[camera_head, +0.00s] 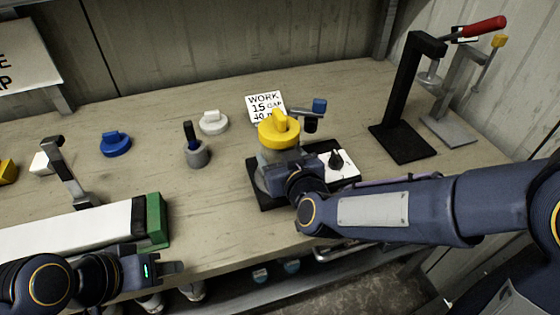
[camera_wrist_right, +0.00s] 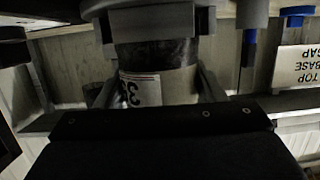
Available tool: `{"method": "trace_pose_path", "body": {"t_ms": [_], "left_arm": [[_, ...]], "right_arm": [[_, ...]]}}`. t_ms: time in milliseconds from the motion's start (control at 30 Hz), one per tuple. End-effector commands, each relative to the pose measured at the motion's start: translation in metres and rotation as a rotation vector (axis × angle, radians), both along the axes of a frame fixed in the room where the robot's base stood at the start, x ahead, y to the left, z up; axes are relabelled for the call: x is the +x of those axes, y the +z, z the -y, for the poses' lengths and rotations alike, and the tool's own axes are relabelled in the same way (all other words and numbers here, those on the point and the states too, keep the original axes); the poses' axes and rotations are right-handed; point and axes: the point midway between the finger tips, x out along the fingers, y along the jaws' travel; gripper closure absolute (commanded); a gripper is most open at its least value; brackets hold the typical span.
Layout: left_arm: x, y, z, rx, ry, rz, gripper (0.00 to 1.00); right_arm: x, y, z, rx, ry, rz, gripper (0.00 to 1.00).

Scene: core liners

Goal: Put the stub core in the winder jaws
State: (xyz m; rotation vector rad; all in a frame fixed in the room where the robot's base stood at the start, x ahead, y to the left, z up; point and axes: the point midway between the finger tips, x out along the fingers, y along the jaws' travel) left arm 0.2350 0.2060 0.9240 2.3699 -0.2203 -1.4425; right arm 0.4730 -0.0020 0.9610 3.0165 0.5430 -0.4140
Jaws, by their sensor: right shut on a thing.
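In the head view my right gripper (camera_head: 278,172) is at the winder, on its front side, partly hidden by its own wrist. In the right wrist view it is shut on a grey cylinder with a dark band and a white label, which looks like the stub core (camera_wrist_right: 165,80). In the head view the grey core (camera_head: 268,157) stands over the winder's black base (camera_head: 263,198), under a yellow handled piece (camera_head: 279,131). The winder jaws are mostly hidden, so I cannot tell whether the core is seated. My left gripper (camera_head: 168,268) is at the bench's front edge, apart from the core.
A white box with a green end (camera_head: 157,220) lies at the left. A blue plug (camera_head: 115,144), a white plug (camera_head: 213,122) and a grey cup (camera_head: 197,154) stand behind. A black clamp stand (camera_head: 402,142) is at the right. A sign (camera_head: 265,105) stands behind the winder.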

Motion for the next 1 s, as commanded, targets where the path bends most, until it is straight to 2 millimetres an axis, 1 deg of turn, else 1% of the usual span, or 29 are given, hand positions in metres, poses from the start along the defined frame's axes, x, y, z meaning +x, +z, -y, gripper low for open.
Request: {"method": "trace_pose_path", "body": {"t_ms": [300, 433, 467, 600, 633, 867, 1000], "left_arm": [[0.0000, -0.0012, 0.0001, 0.000, 0.000, 0.000, 0.64], [0.0000, -0.0052, 0.0000, 0.000, 0.000, 0.000, 0.64], [0.0000, -0.0052, 0.0001, 0.000, 0.000, 0.000, 0.64], [0.0000, -0.0041, 0.0000, 0.000, 0.000, 0.000, 0.64], [0.0000, -0.0041, 0.0000, 0.000, 0.000, 0.000, 0.64], [0.0000, -0.0039, 0.0000, 0.000, 0.000, 0.000, 0.64], [0.0000, 0.0009, 0.0000, 0.000, 0.000, 0.000, 0.64]], "right_arm": [[0.0003, -0.0010, -0.0004, 0.004, -0.001, 0.006, 0.87], [0.0003, -0.0053, -0.0004, 0.004, -0.001, 0.006, 0.87], [-0.0002, -0.0070, -0.0002, 0.002, 0.001, 0.001, 0.36], [-0.0002, -0.0060, -0.0001, 0.002, 0.000, 0.002, 0.17], [-0.0002, -0.0060, -0.0001, 0.002, 0.000, 0.002, 0.15], [-0.0002, -0.0058, -0.0001, 0.002, 0.000, 0.002, 0.15], [-0.0027, 0.0001, 0.0005, 0.002, 0.001, 0.002, 0.15]]}}
